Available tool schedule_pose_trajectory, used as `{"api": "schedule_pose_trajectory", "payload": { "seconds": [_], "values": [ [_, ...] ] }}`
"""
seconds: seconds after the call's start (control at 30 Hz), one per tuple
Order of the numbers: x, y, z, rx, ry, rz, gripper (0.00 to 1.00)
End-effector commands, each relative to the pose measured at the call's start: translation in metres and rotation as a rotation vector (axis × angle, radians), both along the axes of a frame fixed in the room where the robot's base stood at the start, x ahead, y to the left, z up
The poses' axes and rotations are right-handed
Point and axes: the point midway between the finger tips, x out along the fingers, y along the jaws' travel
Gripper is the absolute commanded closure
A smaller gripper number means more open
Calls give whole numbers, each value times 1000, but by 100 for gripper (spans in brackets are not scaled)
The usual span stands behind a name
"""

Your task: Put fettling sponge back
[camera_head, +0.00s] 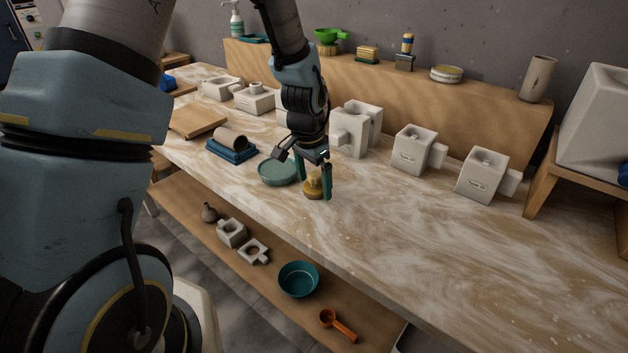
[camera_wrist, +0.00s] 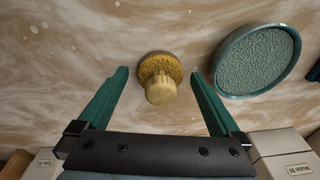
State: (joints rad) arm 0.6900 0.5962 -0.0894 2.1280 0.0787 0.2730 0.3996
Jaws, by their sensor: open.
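A round, yellow-brown sponge with a pale knob handle, which looks like the fettling sponge (camera_head: 314,189), stands on the marbled worktop near its front edge. In the wrist view the sponge (camera_wrist: 160,69) lies centred between the fingertips, with gaps on both sides. My gripper (camera_head: 313,178) is open and points down over it, with its green fingers on either side. In the wrist view my gripper (camera_wrist: 159,76) holds nothing. A round teal dish (camera_head: 278,173) with a rough grey-green inside sits close beside the sponge; the dish (camera_wrist: 262,62) is empty.
White moulds (camera_head: 414,151) line the back of the worktop (camera_head: 420,230). A brown cup (camera_head: 230,138) lies on a blue stack at left. A raised wooden shelf (camera_head: 480,106) carries a yellow block (camera_head: 367,53) and a round tin (camera_head: 446,74). The front right of the worktop is clear.

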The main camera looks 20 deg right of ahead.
Motion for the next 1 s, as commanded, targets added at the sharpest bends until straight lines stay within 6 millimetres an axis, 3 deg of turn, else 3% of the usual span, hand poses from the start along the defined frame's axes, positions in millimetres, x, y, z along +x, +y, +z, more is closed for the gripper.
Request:
{"api": "schedule_pose_trajectory", "payload": {
  "seconds": [0.17,0.7,1.0],
  "values": [
    [0,1,13,-2,-3,1,0],
    [-8,13,109,-2,-3,1,0],
    [-10,15,122,0,0,1,0]
  ]
}}
